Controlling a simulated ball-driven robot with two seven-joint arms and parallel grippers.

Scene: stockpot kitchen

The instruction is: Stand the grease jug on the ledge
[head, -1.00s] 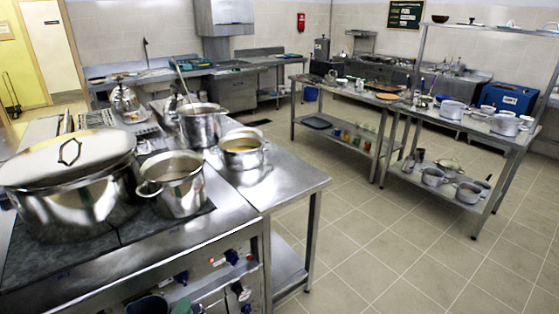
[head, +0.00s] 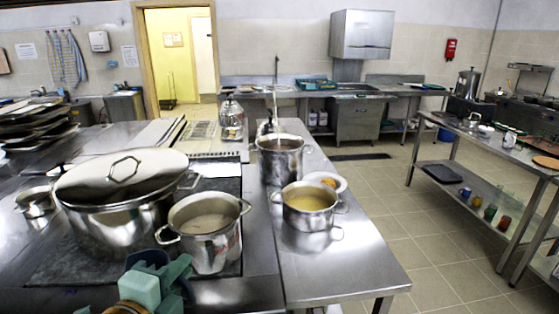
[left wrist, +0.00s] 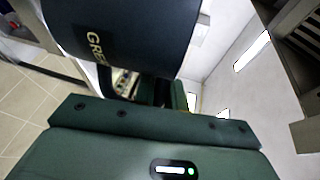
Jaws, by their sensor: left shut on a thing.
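The grease jug (left wrist: 150,30) is dark navy with pale letters "GRE" showing, and it fills the top middle of the left wrist view. In the head view only a dark blue part of the jug (head: 147,257) shows at the bottom, behind my teal gripper. My left gripper (head: 160,284) is shut on the jug and holds it at the front edge of the stove, below the small pot. The jug's base and most of its body are hidden. I cannot tell which surface is the ledge. My right gripper is not in view.
A large lidded stockpot (head: 115,215) and a smaller open pot (head: 206,228) stand close beyond the gripper. A pot of yellow liquid (head: 309,205) and a tall pot (head: 280,160) stand on the steel counter (head: 345,270), whose front is clear. A shelved table (head: 490,150) stands right.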

